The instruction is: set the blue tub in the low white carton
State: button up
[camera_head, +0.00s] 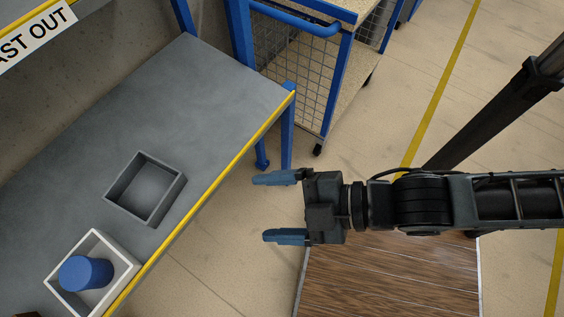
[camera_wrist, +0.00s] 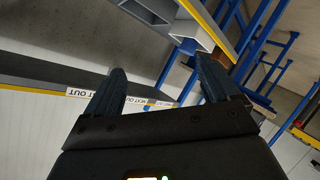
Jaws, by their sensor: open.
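The blue tub (camera_head: 86,273) stands inside the low white carton (camera_head: 125,266) at the lower left of the head view, on the grey table. In the wrist view the white carton (camera_wrist: 190,28) shows at the top, with a blue shape (camera_wrist: 188,45) by it that I cannot make out for sure. My gripper (camera_head: 274,207) is open and empty. It is right of the table's yellow edge, apart from the tub and the carton. Its two fingers (camera_wrist: 158,80) also show spread in the wrist view.
A grey tray (camera_head: 178,190), empty, sits on the grey table (camera_head: 215,90) behind the carton. A blue-framed mesh trolley (camera_head: 300,75) stands beyond the table's far end. A wooden-topped surface (camera_head: 390,280) lies below my arm. Open floor lies between it and the table.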

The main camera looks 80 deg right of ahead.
jog(key=s+d+r+m+t+h, duration=0.1)
jog(key=s+d+r+m, duration=0.3)
jog(key=m, duration=0.5)
notch_tip(320, 180, up, 3)
jog(key=shift+s+f+m+h, duration=0.2)
jog(key=shift+s+m+h, duration=0.1)
jog(key=shift+s+h, duration=0.3)
